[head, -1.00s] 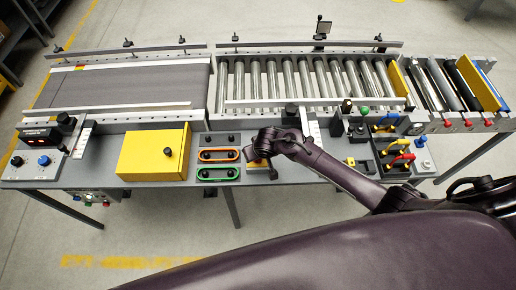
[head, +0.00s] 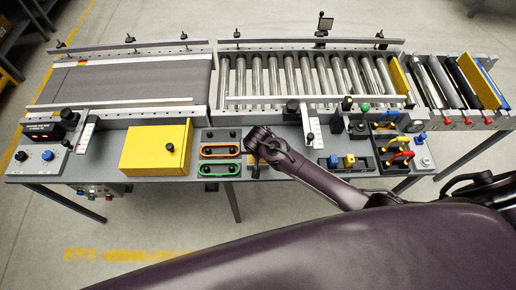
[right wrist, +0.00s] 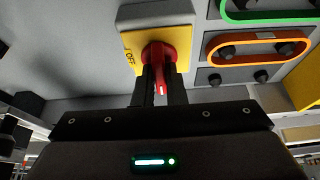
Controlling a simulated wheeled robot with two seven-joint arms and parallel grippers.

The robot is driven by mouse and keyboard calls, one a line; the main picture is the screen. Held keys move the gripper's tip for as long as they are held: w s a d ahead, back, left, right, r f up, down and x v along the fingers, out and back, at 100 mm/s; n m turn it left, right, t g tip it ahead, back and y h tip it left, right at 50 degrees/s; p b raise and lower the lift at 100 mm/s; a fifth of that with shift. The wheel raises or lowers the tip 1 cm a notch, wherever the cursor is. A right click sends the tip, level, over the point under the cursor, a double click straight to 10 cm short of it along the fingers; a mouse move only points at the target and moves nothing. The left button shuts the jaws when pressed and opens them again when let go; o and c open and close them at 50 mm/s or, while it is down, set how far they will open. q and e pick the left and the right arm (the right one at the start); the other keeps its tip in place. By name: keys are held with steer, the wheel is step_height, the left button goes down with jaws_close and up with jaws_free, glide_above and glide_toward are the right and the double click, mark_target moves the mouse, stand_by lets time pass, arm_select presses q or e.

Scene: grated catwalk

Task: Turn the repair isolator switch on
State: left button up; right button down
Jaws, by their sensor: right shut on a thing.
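The isolator switch shows in the right wrist view as a red rotary handle (right wrist: 160,56) on a square yellow plate (right wrist: 182,46), fixed to a grey box. The word OFF is printed at the plate's left edge. My right gripper (right wrist: 160,84) is shut on the red handle, with one dark finger on either side of it. In the head view my right gripper (head: 258,150) is over the panel beside the orange and green handles, and it hides most of the switch there. My left gripper is not in view.
An orange handle (head: 220,151) and a green handle (head: 219,170) lie just left of the gripper. A yellow box (head: 150,150) stands further left. A black rack (head: 388,158) with colored handles is at the right. Conveyor rollers run behind the panel.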

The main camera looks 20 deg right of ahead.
steer(key=c, duration=1.5)
jaws_free()
steer(key=shift+b+v, duration=0.4)
steer(key=shift+v, duration=3.5)
